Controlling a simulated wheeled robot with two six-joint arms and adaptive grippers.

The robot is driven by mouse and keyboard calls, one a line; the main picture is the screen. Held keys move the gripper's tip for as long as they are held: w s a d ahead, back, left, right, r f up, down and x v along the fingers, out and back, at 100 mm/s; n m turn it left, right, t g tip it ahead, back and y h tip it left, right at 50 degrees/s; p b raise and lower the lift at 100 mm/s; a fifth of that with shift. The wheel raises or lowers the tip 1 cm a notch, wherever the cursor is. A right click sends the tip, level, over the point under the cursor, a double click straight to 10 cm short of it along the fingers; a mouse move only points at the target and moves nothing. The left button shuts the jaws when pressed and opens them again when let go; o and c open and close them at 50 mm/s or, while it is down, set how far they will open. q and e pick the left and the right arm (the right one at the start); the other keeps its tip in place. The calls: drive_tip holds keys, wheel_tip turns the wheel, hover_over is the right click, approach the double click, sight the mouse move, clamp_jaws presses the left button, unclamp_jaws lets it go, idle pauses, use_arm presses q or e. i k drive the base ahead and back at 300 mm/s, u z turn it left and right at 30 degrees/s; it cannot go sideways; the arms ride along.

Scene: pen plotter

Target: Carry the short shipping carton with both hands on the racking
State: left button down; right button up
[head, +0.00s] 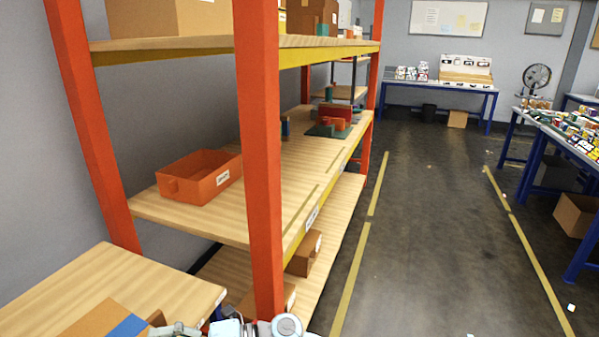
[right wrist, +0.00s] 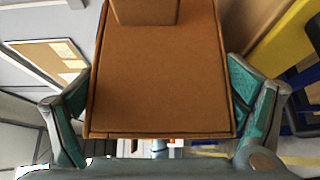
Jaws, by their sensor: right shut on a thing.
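The short shipping carton (head: 92,319) is at the bottom left of the head view, a brown box with a blue strip on top, partly cut off by the lower edge. In the right wrist view, a brown carton (right wrist: 160,75) fills the middle. My right gripper (right wrist: 160,100) is shut on it, one teal-padded finger at each side. In the head view part of my right gripper (head: 178,330) shows beside the carton at the bottom edge. My left gripper is out of view. The orange-post racking (head: 262,160) stands just ahead, with wooden shelves.
An orange bin (head: 200,178) sits on the middle shelf (head: 270,200), with bare wood in front and to its right. Red and green parts (head: 333,118) lie farther back. Brown boxes (head: 304,254) sit on the lower shelf. A wooden top (head: 170,277) lies near the carton. The right aisle floor (head: 440,240) is clear.

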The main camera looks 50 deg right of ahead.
sight(328, 152)
drive_tip(key=k, duration=1.2)
drive_tip(key=z, duration=0.75)
drive_tip(key=i, duration=0.75)
drive_tip(key=z, duration=1.6)
drive_tip(key=i, duration=1.5)
drive_tip(key=z, duration=0.3)
drive_tip(key=i, duration=1.75)
drive_tip(key=u, duration=0.8)
drive_tip(key=i, duration=1)
drive_tip(key=u, duration=1.55)
drive_tip(key=i, duration=0.55)
drive_tip(key=u, duration=0.45)
